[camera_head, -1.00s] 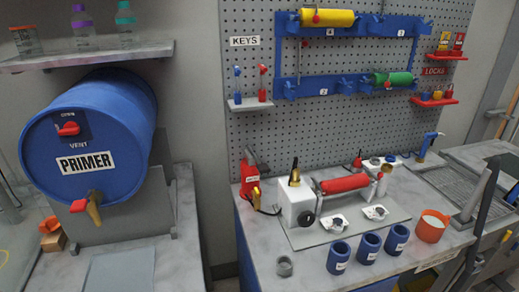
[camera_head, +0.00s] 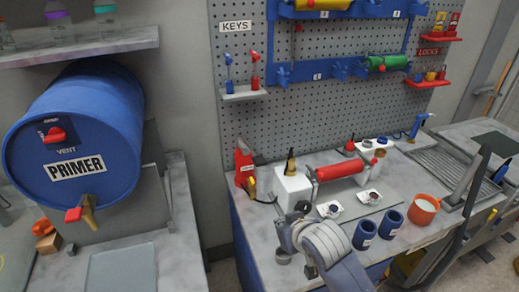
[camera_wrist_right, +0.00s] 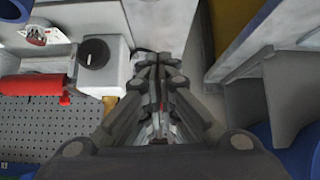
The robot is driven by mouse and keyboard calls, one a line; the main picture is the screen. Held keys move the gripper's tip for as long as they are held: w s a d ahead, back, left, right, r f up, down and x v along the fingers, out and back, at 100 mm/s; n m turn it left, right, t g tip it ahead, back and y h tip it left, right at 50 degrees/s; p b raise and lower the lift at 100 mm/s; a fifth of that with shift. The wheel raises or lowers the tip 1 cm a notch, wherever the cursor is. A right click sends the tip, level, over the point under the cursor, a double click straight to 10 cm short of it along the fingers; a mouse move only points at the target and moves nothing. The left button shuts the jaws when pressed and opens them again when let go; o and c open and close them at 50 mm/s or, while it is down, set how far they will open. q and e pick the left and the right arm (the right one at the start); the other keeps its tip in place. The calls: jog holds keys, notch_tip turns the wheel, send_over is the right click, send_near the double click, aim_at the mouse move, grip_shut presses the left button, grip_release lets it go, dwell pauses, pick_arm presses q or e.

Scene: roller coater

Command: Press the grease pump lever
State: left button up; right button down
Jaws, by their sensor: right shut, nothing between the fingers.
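A red labelled unit (camera_head: 245,170), which looks like the grease pump, stands at the left end of the bench beside the white block of the roller coater (camera_head: 292,190). Its upper part appears tilted; I cannot clearly make out the lever. My right gripper (camera_head: 296,220) is in front of the white block, over the front of the bench, shut and empty. In the right wrist view its closed fingers (camera_wrist_right: 158,70) lie beside the white block (camera_wrist_right: 125,40) and its black knob. The red unit is not clearly seen there. My left gripper is not in view.
The red roller (camera_head: 335,171) lies behind my right arm. Blue cups (camera_head: 365,234) and an orange cup (camera_head: 423,209) stand along the bench front. The primer drum (camera_head: 75,140) is at left. A pegboard (camera_head: 290,110) rises behind. A gap separates the two benches.

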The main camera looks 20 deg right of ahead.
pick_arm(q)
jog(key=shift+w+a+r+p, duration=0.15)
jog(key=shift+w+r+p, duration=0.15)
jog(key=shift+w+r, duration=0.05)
pick_arm(e)
jog(key=w+r+t, duration=0.2)
jog(key=w+r, duration=0.2)
jog(key=r, duration=0.6)
jog(key=w+r+t, duration=0.2)
jog(key=w+r, duration=0.3)
jog(key=r, duration=0.5)
jog(key=shift+a+m, duration=0.2)
jog(key=shift+m, duration=0.1)
jog(key=shift+f, duration=0.1)
jog(key=p, duration=0.3)
send_over(260, 162)
jog(key=f, duration=0.3)
jog(key=shift+w+f, duration=0.25)
notch_tip(260, 162, down, 3)
jog(key=shift+s+f+p, duration=0.1)
jog(key=shift+p, duration=0.8)
jog(key=shift+s+d+f, duration=0.1)
jog(key=shift+s+f, duration=0.05)
jog(key=shift+f, duration=0.4)
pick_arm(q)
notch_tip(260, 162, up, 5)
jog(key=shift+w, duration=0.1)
